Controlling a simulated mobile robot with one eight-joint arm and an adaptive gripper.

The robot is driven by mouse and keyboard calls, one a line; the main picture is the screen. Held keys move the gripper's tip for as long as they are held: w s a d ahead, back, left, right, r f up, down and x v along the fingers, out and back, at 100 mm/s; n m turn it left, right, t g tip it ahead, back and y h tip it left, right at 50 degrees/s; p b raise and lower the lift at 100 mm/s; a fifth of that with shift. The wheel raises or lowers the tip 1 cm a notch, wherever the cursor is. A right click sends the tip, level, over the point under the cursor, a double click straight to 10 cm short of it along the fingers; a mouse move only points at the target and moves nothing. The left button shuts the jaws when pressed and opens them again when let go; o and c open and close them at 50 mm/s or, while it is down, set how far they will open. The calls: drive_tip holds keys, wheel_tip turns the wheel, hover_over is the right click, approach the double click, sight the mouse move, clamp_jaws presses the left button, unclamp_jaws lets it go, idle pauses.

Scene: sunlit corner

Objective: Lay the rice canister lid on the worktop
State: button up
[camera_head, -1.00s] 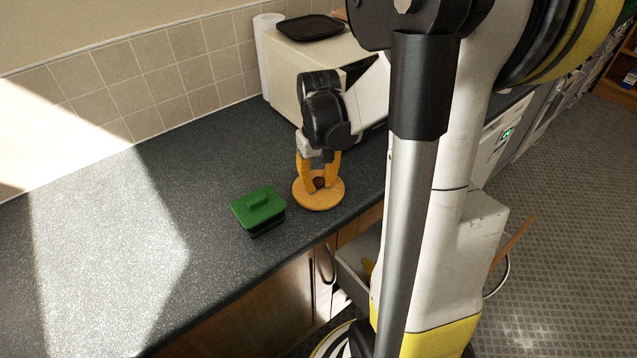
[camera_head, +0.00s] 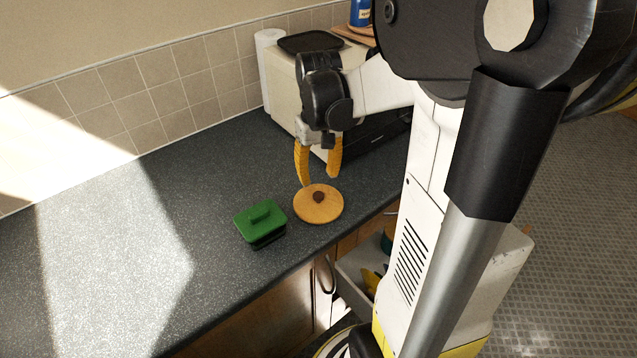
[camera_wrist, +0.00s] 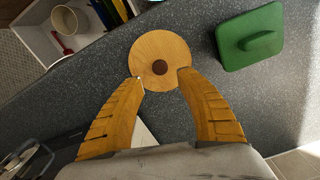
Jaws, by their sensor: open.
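A round wooden lid with a dark knob (camera_head: 332,209) lies flat on the dark speckled worktop (camera_head: 130,200), near its front edge. The lid also shows in the wrist view (camera_wrist: 160,48), with its brown knob in the middle. My gripper (camera_head: 320,180) is open and empty, with its orange fingers pointing down just above and behind the lid. In the wrist view my fingertips (camera_wrist: 161,77) are spread over the near part of the lid, on either side below the knob. No rice canister can be made out.
A green lidded box (camera_head: 262,219) stands just left of the lid, and also shows in the wrist view (camera_wrist: 248,40). A cream appliance (camera_head: 285,90) with a black tray (camera_head: 310,41) on top and a paper roll (camera_head: 268,50) stand behind. The worktop's left side is clear.

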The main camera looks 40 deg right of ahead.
sight(318, 195)
drive_tip(key=s+a+r+n+t, duration=0.1)
drive_tip(key=s+a+r+t, duration=0.1)
drive_tip(key=a, duration=0.8)
drive_tip(key=s+a+r+n+t+p, duration=0.1)
drive_tip(key=a+r+t, duration=0.4)
drive_tip(key=a, duration=0.5)
drive_tip(key=shift+s+r+n, duration=0.8)
drive_tip(key=shift+s, duration=0.35)
drive_tip(key=shift+f+b, duration=0.7)
